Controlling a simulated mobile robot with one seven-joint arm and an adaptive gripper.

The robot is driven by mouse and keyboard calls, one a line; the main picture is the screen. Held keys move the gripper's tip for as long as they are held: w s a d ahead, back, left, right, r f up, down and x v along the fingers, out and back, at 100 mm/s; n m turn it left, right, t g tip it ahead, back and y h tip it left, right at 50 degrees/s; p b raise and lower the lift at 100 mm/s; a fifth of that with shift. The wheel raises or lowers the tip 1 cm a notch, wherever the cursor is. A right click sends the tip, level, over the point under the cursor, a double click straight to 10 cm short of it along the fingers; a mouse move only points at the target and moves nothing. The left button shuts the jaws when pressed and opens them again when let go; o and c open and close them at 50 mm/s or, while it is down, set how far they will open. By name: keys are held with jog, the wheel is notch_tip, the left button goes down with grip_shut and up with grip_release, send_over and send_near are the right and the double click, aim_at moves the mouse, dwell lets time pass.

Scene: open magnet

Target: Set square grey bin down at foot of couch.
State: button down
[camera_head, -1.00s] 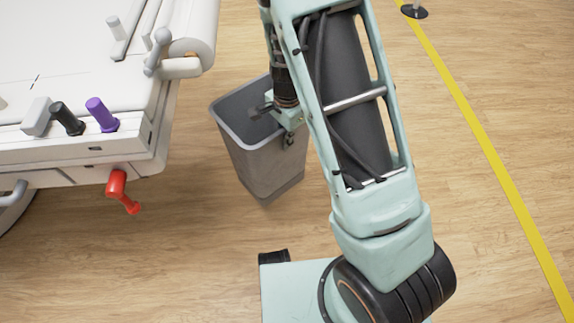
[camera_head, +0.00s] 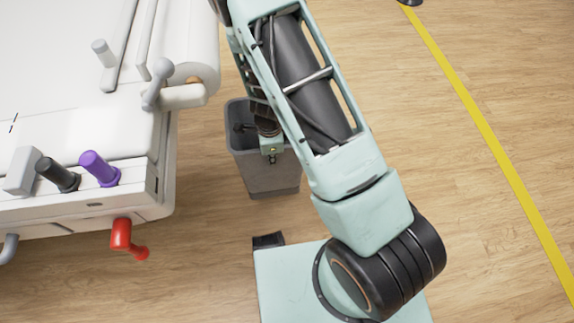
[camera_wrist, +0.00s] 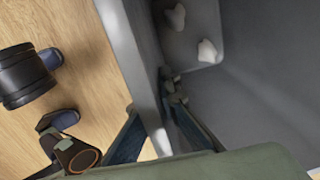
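The square grey bin (camera_head: 266,173) stands roughly upright right of the white couch (camera_head: 75,128) in the head view. Its wall and rim (camera_wrist: 135,62) also cross the wrist view, with two small white crumpled pieces (camera_wrist: 207,51) inside. My gripper (camera_wrist: 155,108) is shut on the bin's rim, one finger on each side of the wall. In the head view my arm hides part of the bin. I cannot tell whether its bottom touches the floor.
A red handle (camera_head: 126,239) juts from the couch's near end, below purple (camera_head: 99,168) and black (camera_head: 57,174) knobs. A white roll (camera_head: 190,50) sits at the couch's side.

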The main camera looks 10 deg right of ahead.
jog(key=w+d+f+b, duration=0.6)
jog(key=w+d+f, duration=0.4)
jog(key=f, duration=0.3)
jog(key=shift+w, duration=0.2)
dwell(0.3)
jog(key=shift+f+b, duration=0.1)
jog(key=shift+b, duration=0.3)
jog(key=c, duration=2.2)
grip_release()
jog(key=shift+s, duration=0.1)
jog(key=shift+o, duration=0.2)
